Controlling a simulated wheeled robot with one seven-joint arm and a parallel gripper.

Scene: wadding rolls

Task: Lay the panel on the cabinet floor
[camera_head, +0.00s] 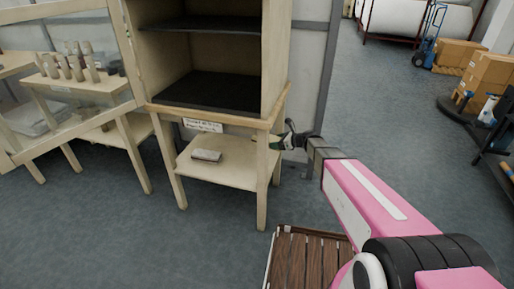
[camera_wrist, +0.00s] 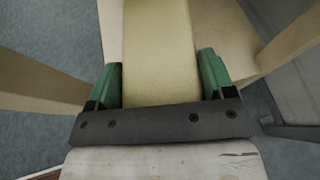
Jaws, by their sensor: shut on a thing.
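The open cabinet (camera_head: 273,50) is pale wood and stands on a four-legged wooden stand. A dark flat sheet (camera_head: 210,90) covers its floor, and a dark shelf (camera_head: 205,25) sits above. I cannot pick out a separate loose panel. My gripper (camera_head: 277,144) is low beside the stand's front right leg (camera_head: 263,180), below the cabinet floor. In the wrist view its green fingers (camera_wrist: 160,85) stand on both sides of a pale wooden bar (camera_wrist: 160,50), which looks like that leg. The fingertip contact is partly hidden.
A grey block (camera_head: 206,156) lies on the stand's lower shelf (camera_head: 225,174). A labelled card (camera_head: 202,125) hangs at the stand's front edge. A glass-fronted display (camera_head: 75,75) stands at left. A slatted wooden crate (camera_head: 305,255) is near my base.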

